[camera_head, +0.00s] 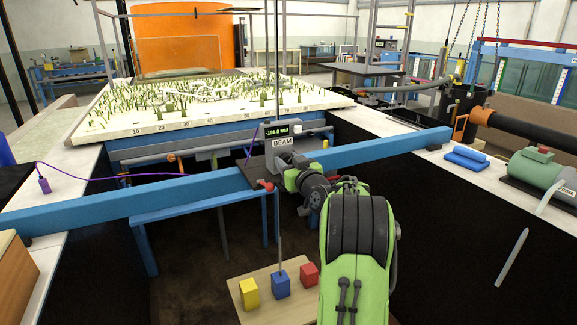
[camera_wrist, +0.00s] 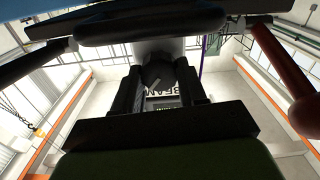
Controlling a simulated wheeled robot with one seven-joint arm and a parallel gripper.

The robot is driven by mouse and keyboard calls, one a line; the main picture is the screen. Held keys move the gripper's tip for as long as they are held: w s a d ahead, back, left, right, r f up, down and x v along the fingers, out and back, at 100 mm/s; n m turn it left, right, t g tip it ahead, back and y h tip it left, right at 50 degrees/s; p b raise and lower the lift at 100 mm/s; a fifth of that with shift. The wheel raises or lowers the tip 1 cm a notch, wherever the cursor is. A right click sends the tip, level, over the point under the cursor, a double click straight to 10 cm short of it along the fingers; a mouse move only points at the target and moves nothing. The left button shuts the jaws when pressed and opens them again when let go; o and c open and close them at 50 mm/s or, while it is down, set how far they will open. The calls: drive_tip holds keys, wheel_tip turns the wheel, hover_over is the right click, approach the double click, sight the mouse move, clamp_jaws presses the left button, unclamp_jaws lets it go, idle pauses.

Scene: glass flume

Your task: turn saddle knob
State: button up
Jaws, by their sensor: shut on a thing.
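The saddle (camera_head: 283,150) sits on the blue beam (camera_head: 370,147) and carries a display reading about -103.0 MM above a BEAM label. My gripper (camera_head: 287,172) is at the near side of the saddle, its fingers mostly hidden there by my wrist. In the wrist view, the two dark fingers of my gripper (camera_wrist: 158,88) stand on either side of a dark round saddle knob (camera_wrist: 157,73) and are shut on it. Part of the BEAM label shows behind the knob. The knob is hidden in the head view.
A thin vertical rod (camera_head: 279,235) hangs below the saddle over a board with yellow (camera_head: 249,294), blue (camera_head: 281,286) and red (camera_head: 309,275) blocks. A red-tipped part (camera_head: 267,186) lies left of my gripper. A planted model bed (camera_head: 200,105) is behind the beam.

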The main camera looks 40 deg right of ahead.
drive_tip(key=o, duration=1.1)
drive_tip(key=shift+c, duration=0.2)
drive_tip(key=b+v, duration=0.2)
drive_tip(key=v, duration=1.3)
drive_tip(key=shift+s+b, duration=0.35)
drive_tip(key=shift+a, duration=0.15)
